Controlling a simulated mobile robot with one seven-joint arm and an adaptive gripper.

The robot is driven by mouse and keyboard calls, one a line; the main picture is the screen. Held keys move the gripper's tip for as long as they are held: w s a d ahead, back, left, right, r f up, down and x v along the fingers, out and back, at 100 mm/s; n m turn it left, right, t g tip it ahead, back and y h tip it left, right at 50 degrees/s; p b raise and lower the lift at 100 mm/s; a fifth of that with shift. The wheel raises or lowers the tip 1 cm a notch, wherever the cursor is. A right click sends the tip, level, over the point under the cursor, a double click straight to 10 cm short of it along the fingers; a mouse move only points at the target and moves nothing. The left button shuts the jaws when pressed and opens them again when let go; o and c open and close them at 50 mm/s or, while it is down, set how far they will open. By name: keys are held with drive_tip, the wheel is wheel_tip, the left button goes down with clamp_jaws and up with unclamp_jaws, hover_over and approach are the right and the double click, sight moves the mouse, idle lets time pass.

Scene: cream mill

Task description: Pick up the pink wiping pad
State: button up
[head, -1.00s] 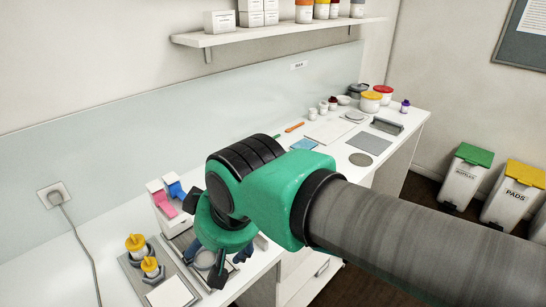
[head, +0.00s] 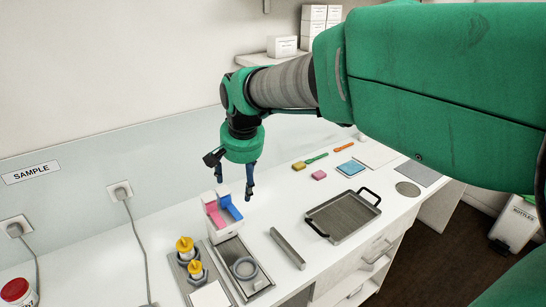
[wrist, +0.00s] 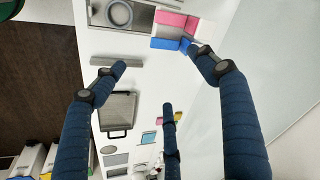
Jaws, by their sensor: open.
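A small pink pad (head: 319,174) lies flat on the white counter, beside a yellow block and a blue square. In the wrist view the pink pad (wrist: 160,121) shows small and partly by a dark blue finger. A white two-part holder (head: 222,235) has a pink slot (head: 213,214) and a blue slot (head: 229,207). My gripper (head: 231,182) is open and empty, above the counter behind the holder, apart from the pink pad and left of it. Its dark blue fingers (wrist: 160,68) are spread in the wrist view.
A black-handled metal tray (head: 342,216) and a grey bar (head: 287,248) lie on the counter. A yellow block (head: 299,166), a blue square (head: 350,168) and an orange tool (head: 344,147) lie near the pad. Yellow-capped bottles (head: 186,246) stand left of the holder.

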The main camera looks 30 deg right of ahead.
drive_tip(key=w+d+f+m+g+p, duration=0.1)
drive_tip(key=w+d+f+m+p, duration=0.5)
drive_tip(key=w+d, duration=0.5)
drive_tip(key=w+d+f+m+g+p, duration=0.2)
drive_tip(key=w+d+f+m+p, duration=0.2)
drive_tip(key=w+d+f, duration=0.65)
drive_tip(key=m+p, duration=0.5)
drive_tip(key=m, duration=1.4)
hover_over(320, 173)
wheel_tip(320, 173, down, 4)
drive_tip(key=shift+s+r, duration=0.1)
drive_tip(key=shift+r, duration=0.1)
drive_tip(key=shift+a+f, duration=0.1)
drive_tip(key=shift+f, duration=4.2)
